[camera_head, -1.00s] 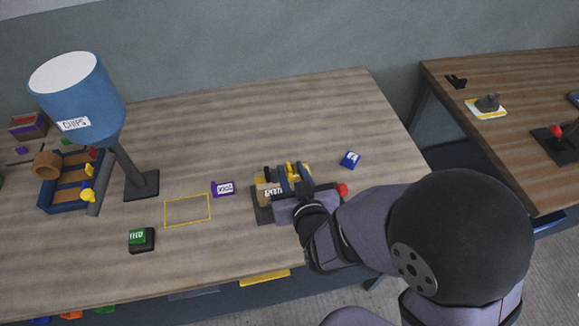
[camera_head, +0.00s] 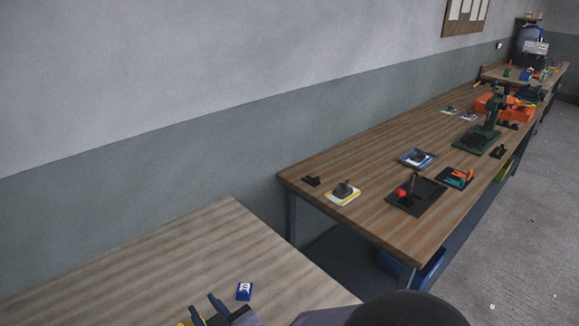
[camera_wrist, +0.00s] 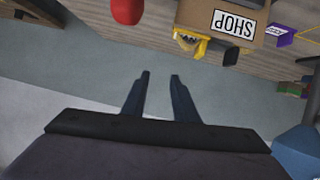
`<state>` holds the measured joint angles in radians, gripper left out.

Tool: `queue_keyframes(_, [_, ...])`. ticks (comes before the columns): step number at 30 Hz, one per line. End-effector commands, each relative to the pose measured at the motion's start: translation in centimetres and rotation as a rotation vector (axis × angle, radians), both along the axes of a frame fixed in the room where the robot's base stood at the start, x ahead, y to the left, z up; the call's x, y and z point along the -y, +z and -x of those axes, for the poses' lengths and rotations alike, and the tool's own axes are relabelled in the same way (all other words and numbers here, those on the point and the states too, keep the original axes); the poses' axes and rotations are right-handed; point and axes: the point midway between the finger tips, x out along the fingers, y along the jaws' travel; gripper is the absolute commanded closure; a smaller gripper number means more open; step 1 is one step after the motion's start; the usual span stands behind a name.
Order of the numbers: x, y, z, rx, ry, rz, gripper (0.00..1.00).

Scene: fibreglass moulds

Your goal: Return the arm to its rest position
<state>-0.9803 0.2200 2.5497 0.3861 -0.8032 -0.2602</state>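My gripper (camera_head: 203,302) shows at the bottom edge of the head view, with its two dark blue fingers apart. In the wrist view my gripper (camera_wrist: 159,82) is open, with nothing between the fingertips. The fingers point toward the edge of the wooden bench, with grey floor or wall surface behind them. A brown box marked SHOP (camera_wrist: 200,17) with a yellow part (camera_wrist: 190,42) stands beyond the fingertips. A red knob (camera_wrist: 127,10) is to its left. Most of my arm is outside the head view.
A second bench (camera_head: 350,215) stands to the right across a gap, holding a red-knobbed lever base (camera_head: 415,195) and a green machine (camera_head: 480,137). A purple label block (camera_wrist: 282,35) shows in the wrist view.

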Motion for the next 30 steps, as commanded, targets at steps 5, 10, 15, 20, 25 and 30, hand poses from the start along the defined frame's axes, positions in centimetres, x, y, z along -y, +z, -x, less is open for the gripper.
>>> queue_keyframes(5, [7.5,-0.7,-3.5,-0.160,-0.122,0.108,0.74])
queue_keyframes(10, [14.3,-4.4,-3.4,-0.382,-0.233,0.180,0.74])
queue_keyframes(15, [22.2,-7.4,-0.9,-0.644,-0.384,0.244,0.74])
queue_keyframes(20, [28.6,-8.8,3.2,-0.873,-0.530,0.291,0.74])
queue_keyframes(25, [32.8,-9.0,7.1,-1.042,-0.643,0.319,0.74])
queue_keyframes(30, [34.4,-8.9,9.0,-1.122,-0.693,0.332,0.74])
